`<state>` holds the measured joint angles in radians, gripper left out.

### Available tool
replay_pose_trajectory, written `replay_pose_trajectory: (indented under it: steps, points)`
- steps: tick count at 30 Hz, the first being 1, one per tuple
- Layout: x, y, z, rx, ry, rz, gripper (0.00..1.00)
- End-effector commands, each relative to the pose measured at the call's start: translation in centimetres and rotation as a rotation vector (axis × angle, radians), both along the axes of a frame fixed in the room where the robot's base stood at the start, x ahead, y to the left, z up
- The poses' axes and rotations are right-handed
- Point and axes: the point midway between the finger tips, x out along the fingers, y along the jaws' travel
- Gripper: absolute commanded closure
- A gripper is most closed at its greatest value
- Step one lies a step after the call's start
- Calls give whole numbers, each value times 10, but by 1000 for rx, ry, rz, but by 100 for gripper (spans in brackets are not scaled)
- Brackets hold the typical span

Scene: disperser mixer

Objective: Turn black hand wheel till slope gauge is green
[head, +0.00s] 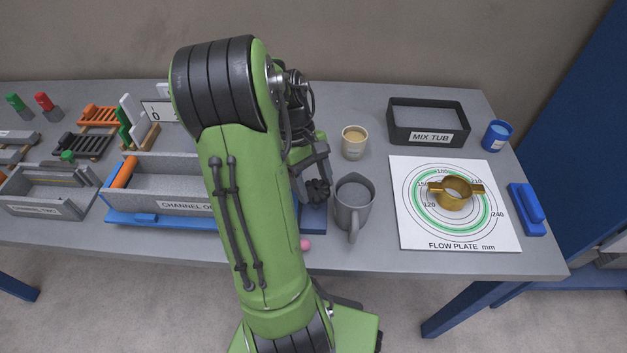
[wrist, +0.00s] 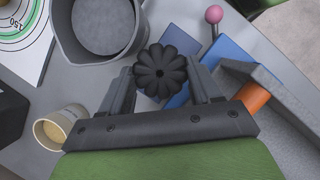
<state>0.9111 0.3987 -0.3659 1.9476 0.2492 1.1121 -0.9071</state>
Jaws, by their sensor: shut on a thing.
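The black hand wheel (wrist: 160,70) is a lobed knob between the two fingertips of my gripper (wrist: 162,74) in the wrist view. My gripper is shut on it, one finger on each side. In the head view the dark wheel (head: 318,191) shows just right of my green arm, near the right end of the channel (head: 165,203). A white plate marked 0 (head: 156,111) stands behind the channel, partly hidden by my arm. I cannot tell whether it is the slope gauge, and no green gauge reading is visible.
A grey jug (head: 353,205) stands close right of the wheel, with a beige cup (head: 354,141) behind it. A pink ball knob (wrist: 213,14) is near the wheel. The flow plate (head: 410,235) with a brass ring (head: 454,194) and the mix tub (head: 428,122) are farther right.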

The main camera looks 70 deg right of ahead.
Motion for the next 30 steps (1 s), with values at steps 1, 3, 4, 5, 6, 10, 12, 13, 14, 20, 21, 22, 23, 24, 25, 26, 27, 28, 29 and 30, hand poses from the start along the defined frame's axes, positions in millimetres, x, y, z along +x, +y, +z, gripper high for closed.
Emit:
replay_pose_trajectory:
  steps: [1, 3, 4, 5, 6, 10, 12, 13, 14, 20, 21, 22, 23, 24, 25, 26, 27, 28, 29, 30]
  points:
    - [0, -1, 0, -3, -1, 1, 33]
    - [0, -1, 0, -3, -1, 1, 22]
    - [0, 0, 0, -3, -1, 1, 17]
    - [0, 0, 0, -3, -1, 1, 13]
    - [0, 0, 0, -2, -1, 2, 12]
    - [0, 0, 0, -1, -1, 1, 12]
    - [0, 0, 0, -1, -1, 1, 12]
    - [0, 0, 1, -1, -1, 1, 12]
    - [1, -1, 2, -2, 0, 2, 12]
    - [13, -9, 41, -6, -1, 5, 12]
    - [17, -12, 52, -6, -1, 5, 12]
    - [20, -13, 61, -5, -1, 4, 12]
    - [23, -15, 69, -5, -1, 5, 12]
    - [27, -17, 80, -5, -1, 5, 12]
    - [29, -19, 88, -5, 0, 4, 12]
    - [32, -21, 96, -5, 0, 4, 12]
    - [36, -23, 106, -5, -1, 5, 12]
    - [38, -25, 113, -5, 0, 3, 12]
    - [40, -26, 119, -4, 0, 2, 12]
    - [43, -28, 127, -5, 0, 4, 12]
